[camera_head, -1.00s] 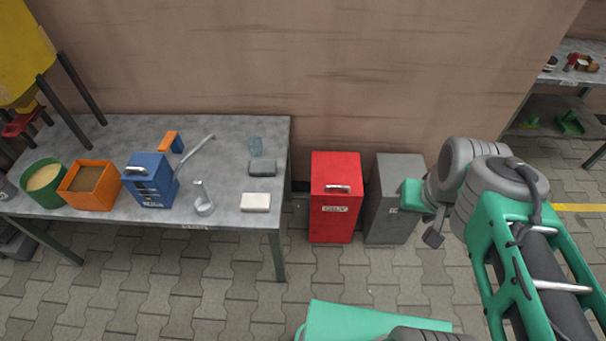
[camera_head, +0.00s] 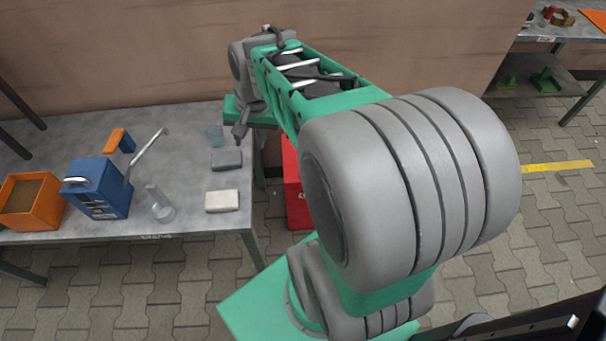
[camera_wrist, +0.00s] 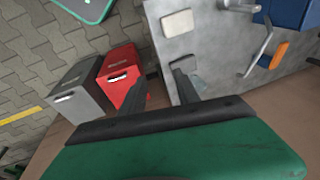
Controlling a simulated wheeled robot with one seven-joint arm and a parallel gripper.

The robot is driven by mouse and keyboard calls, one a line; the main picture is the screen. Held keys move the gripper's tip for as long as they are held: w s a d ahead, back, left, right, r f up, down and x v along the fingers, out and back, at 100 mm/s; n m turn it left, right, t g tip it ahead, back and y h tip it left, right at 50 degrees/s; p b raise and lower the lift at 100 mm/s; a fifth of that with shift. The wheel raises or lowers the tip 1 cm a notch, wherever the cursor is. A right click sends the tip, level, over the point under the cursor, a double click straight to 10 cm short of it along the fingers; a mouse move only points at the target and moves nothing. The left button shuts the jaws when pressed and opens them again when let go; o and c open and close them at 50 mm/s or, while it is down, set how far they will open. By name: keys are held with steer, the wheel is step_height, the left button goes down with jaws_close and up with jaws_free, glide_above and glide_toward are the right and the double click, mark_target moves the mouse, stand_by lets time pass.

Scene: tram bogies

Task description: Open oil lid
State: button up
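The red bin (camera_head: 294,190) stands just right of the table and is mostly hidden behind my arm in the head view. In the wrist view the red bin (camera_wrist: 128,68) shows whole except where a finger overlaps it, with a pale handle and a small label on its front. Its top looks closed. My gripper (camera_head: 240,132) is above the table's right end, left of the red bin. In the wrist view my gripper (camera_wrist: 164,88) has its two dark fingers apart with nothing between them. One finger overlaps the red bin, the other the table.
A grey bin (camera_wrist: 75,92) stands beside the red one. The table (camera_head: 190,238) carries a blue can (camera_head: 97,190), an orange box (camera_head: 30,202), a clear flask (camera_head: 160,204), a dark block (camera_head: 226,160) and a white block (camera_head: 222,201). Paved floor is open at right.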

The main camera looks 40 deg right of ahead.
steer(key=d+f+m+t+y+b, duration=0.1)
steer(key=d+f+m+b, duration=0.65)
steer(key=d+f, duration=0.7)
steer(key=d+f+m+y+b, duration=0.1)
steer(key=d+f+m+b, duration=0.4)
steer(key=d+f+m, duration=0.9)
steer(key=a+f+n, duration=0.1)
steer(key=f, duration=0.2)
steer(key=w+a+f+n, duration=0.1)
steer(key=a+f+n, duration=0.1)
steer(key=f, duration=0.1)
steer(key=w+a+f+n+b, duration=0.1)
steer(key=f, duration=0.2)
steer(key=shift+w+a+n+t, duration=0.15)
steer(key=shift+a+n+t, duration=0.1)
steer(key=shift+a+t, duration=0.1)
steer(key=shift+c, duration=0.5)
jaws_close()
